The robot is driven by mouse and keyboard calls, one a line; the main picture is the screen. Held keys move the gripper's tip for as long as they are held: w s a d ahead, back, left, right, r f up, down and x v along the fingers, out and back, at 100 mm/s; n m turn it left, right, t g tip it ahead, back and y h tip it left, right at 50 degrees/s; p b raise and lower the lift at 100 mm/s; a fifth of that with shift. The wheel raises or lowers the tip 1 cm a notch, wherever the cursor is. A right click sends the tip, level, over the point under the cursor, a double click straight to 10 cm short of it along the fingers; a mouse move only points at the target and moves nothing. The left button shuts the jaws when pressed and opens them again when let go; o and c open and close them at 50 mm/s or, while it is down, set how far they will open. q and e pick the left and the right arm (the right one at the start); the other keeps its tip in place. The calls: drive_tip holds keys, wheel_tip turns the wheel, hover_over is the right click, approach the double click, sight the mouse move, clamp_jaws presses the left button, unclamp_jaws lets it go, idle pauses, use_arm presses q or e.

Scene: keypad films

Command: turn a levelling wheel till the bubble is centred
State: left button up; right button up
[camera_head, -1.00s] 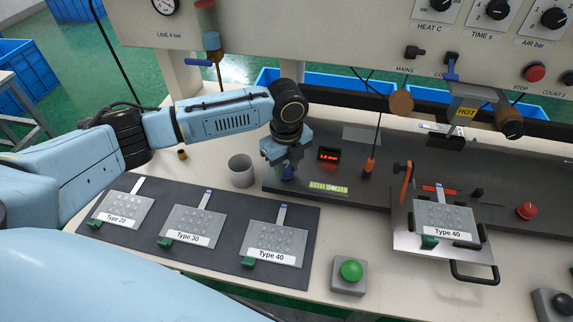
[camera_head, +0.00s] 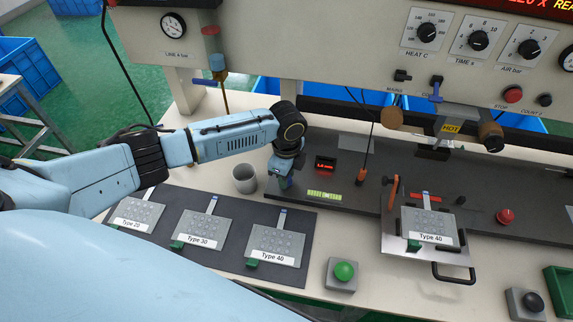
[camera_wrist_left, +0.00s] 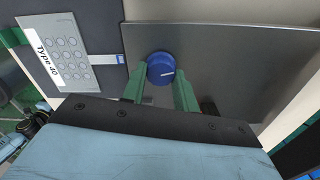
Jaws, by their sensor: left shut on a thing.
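The blue levelling wheel (camera_wrist_left: 161,69) sits on the dark base plate (camera_wrist_left: 235,60) in the left wrist view, with a pale line on its top. My left gripper (camera_wrist_left: 160,85) is shut on the wheel, one green finger on each side of it. In the head view my left gripper (camera_head: 283,183) points down at the plate's left end and mostly hides the wheel. The green-yellow bubble vial (camera_head: 324,196) lies just right of it; the bubble's exact position is too small to tell. My right gripper is not in view.
A red-lit display (camera_head: 325,165) stands behind the vial. A grey cup (camera_head: 244,179) is left of the gripper. A dark mat (camera_head: 222,265) with several keypad films lies in front. A green button (camera_head: 344,270) and a film on a metal tray (camera_head: 393,240) are to the right.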

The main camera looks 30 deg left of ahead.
use_arm(q)
drive_tip(key=n+p, duration=0.4)
drive_tip(key=shift+r+n, duration=0.2)
drive_tip(key=shift+n, duration=0.2)
drive_tip(key=shift+w+f+n+p, duration=0.15)
drive_tip(key=shift+n+p, duration=1.45)
drive_tip(key=shift+n, duration=0.5)
drive_tip(key=shift+a, duration=0.1)
drive_tip(key=o, duration=1)
drive_tip(key=shift+c, duration=0.2)
wheel_tip(320, 180, up, 13)
drive_tip(key=shift+r+p, duration=0.2)
drive_tip(key=shift+p, duration=0.2)
